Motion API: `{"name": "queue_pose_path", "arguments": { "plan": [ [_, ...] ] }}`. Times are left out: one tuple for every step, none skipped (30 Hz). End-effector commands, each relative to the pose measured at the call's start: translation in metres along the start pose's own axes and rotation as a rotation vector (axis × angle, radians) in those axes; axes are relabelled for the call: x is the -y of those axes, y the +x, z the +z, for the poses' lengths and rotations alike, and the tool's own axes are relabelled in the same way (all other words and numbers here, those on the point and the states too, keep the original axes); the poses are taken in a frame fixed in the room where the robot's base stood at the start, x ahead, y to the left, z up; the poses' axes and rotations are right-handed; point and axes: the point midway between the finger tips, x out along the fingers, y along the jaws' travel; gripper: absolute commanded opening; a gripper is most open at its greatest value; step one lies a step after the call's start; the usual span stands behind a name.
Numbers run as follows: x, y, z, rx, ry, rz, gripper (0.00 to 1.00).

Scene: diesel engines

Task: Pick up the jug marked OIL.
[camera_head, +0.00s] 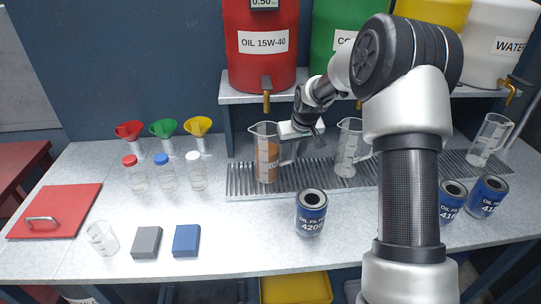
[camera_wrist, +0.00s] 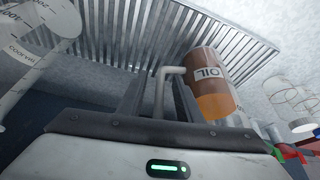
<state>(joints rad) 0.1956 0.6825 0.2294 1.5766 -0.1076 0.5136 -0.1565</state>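The jug marked OIL (camera_wrist: 208,85) holds brown liquid, and its white label faces my wrist camera. In the head view the jug (camera_head: 266,163) stands upright on the slatted drip grate (camera_head: 240,178), below the red drum, with its handle to the right. My gripper (camera_head: 296,146) is just right of it at handle height. In the wrist view my gripper (camera_wrist: 158,95) is open, with the jug's pale handle (camera_wrist: 160,92) between its two fingers. Gaps seem to show on both sides of the handle. My gripper partly hides the handle in the head view.
A clear jug (camera_head: 347,150) stands close right of my gripper, and another jug (camera_head: 489,140) is farther right. A blue oil filter (camera_head: 311,213) stands in front on the bench. The red drum's tap (camera_head: 266,97) hangs above the OIL jug. Bottles (camera_head: 166,172) stand to the left.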

Motion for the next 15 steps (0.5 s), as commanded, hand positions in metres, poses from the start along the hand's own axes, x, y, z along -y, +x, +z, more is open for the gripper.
{"name": "queue_pose_path", "arguments": {
  "plan": [
    [0.0001, -0.0001, 0.0, 0.0, 0.0, 0.0, 0.32],
    [0.0001, -0.0002, 0.0001, 0.0, 0.0, 0.0, 0.27],
    [0.0001, -0.0002, 0.0001, 0.0, 0.0, 0.0, 0.2],
    [0.0001, -0.0002, 0.0001, 0.0, 0.0, 0.0, 0.15],
    [0.0001, -0.0002, 0.0001, 0.0, 0.0, 0.0, 0.1],
    [0.0, -0.0003, 0.0002, 0.0, 0.0, 0.0, 0.03],
    [0.0, -0.0002, 0.0002, 0.0, 0.0, 0.0, 0.0],
    [0.0, -0.0002, 0.0003, 0.001, -0.001, 0.0, 0.0],
    [0.0001, -0.0001, 0.0005, 0.001, -0.001, 0.0, 0.0],
    [0.0001, 0.0, 0.0006, 0.001, -0.001, 0.0, 0.0],
    [0.0001, 0.0001, 0.0008, 0.002, -0.001, 0.0, 0.0],
    [0.0002, 0.0002, 0.001, 0.002, -0.001, 0.0, 0.0],
    [0.0003, 0.0003, 0.0011, 0.003, -0.001, -0.001, 0.0],
    [0.0003, 0.0004, 0.0013, 0.003, -0.001, -0.001, 0.0],
    [0.0004, 0.0006, 0.0015, 0.003, -0.001, -0.001, 0.0]
  ]
}}
